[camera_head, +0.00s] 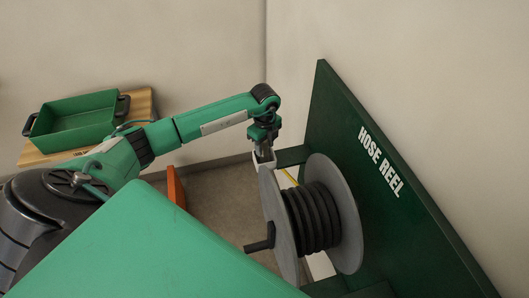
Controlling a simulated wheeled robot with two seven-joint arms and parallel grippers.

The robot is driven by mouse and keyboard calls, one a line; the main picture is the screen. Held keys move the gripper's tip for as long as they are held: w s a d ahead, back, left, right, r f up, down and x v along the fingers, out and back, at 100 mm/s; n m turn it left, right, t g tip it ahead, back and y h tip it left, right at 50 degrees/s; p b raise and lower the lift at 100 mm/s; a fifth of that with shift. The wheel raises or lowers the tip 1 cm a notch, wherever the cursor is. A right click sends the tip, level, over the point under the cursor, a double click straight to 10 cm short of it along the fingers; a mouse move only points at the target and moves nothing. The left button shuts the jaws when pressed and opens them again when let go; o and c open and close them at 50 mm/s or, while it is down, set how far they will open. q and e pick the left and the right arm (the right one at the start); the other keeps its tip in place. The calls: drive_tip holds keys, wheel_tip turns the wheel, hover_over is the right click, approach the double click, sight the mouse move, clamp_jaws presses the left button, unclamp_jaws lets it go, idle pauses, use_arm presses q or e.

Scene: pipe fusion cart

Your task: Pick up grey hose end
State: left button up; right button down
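The hose reel (318,217) has two grey round flanges with dark hose (312,218) wound in several turns between them. A dark crank-like piece (261,241) sticks out from the left flange. I cannot make out a separate grey hose end. My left gripper (264,157) points down at the upper left edge of the reel, beside the near flange. A pale bracket-like shape shows at its tip, and I cannot tell whether its fingers are apart or hold anything. My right gripper is not in view.
A dark green panel (345,130) lettered HOSE REEL stands behind the reel. A green tray (75,122) with dark handles sits on a wooden top (40,158) at the far left. An orange panel (175,187) stands below my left arm. Bare floor (222,195) shows between.

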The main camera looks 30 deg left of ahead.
use_arm(q)
drive_tip(key=c, duration=0.7)
clamp_jaws()
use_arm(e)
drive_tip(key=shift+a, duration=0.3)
use_arm(q)
drive_tip(key=shift+r, duration=0.1)
